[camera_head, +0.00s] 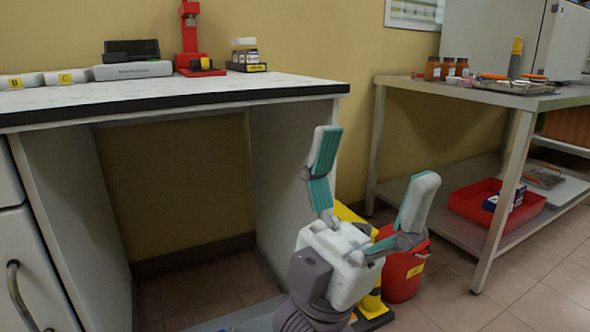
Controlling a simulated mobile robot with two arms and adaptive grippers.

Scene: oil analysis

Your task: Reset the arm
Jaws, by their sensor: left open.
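My left gripper (370,185) is at the lower middle of the head view. Its two teal-padded fingers are spread wide and point upward, with nothing between them. It is in front of the right end of the white bench, below the height of the bench top. The gripper's body hides part of a yellow object and a red bin behind it. My right gripper is not in view.
The white bench (180,94) holds a red stand (190,40), a grey device (133,70) and a rack of small bottles (246,56). A metal table (500,97) stands at right, with a red tray (490,203) on its lower shelf. A red bin (403,273) stands on the floor.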

